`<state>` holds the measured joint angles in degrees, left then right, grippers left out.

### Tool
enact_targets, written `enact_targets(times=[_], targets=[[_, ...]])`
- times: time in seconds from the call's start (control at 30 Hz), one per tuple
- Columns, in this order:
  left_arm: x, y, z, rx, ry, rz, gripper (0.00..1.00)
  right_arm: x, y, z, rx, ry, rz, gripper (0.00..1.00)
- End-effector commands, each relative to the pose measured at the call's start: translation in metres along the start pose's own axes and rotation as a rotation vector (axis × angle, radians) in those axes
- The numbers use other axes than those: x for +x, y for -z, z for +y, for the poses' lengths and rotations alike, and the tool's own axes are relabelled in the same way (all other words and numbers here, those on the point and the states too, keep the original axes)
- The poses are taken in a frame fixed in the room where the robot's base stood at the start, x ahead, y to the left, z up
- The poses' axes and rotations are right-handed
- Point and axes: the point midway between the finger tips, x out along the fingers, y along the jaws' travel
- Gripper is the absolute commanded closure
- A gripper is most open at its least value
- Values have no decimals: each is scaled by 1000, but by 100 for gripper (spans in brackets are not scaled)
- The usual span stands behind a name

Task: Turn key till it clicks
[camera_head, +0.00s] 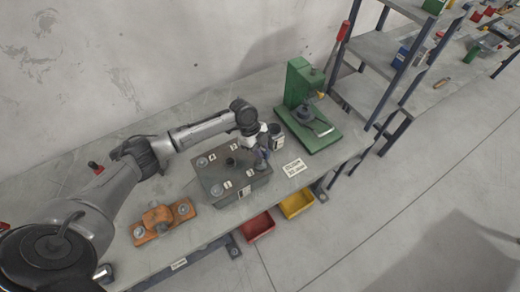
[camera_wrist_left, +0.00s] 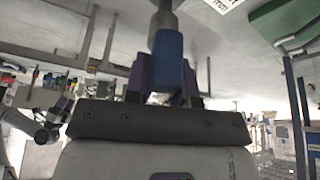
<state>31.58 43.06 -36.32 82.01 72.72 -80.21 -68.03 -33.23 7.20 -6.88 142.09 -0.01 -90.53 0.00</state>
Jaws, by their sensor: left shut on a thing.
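My left gripper (camera_head: 262,157) is at the right end of a grey box (camera_head: 222,196) on the bench. In the left wrist view its purple fingers (camera_wrist_left: 165,85) are shut on a blue handle (camera_wrist_left: 168,58), which seems to be the key. A grey shaft runs up from the handle; its far end is out of frame. The box top carries round fittings and small white labels. The key's angle in the box cannot be made out. In the left wrist view, what seems to be my right gripper (camera_wrist_left: 62,106) shows small at the left; its opening is unclear.
A green press (camera_head: 308,115) stands behind right of the box, with a dark cup (camera_head: 276,138) between. An orange fixture (camera_head: 161,219) lies to the left. Red (camera_head: 258,226) and yellow (camera_head: 297,204) bins hang at the front edge. A paper label (camera_head: 294,167) lies right of the box.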

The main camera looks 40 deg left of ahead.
Motion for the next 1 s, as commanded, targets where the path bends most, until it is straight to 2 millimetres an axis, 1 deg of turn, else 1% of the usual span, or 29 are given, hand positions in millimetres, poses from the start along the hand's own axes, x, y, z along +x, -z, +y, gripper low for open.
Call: enact_targets(times=[0.3,0.7,1.0], targets=[[0,0,-1,9,-2,1,100,1,0,-2,7,5,1,57],[0,0,-1,168,-70,1,100,14,-4,-3,9,7,1,57],[-1,1,-1,185,-77,1,100,14,-4,-2,5,4,1,57]])
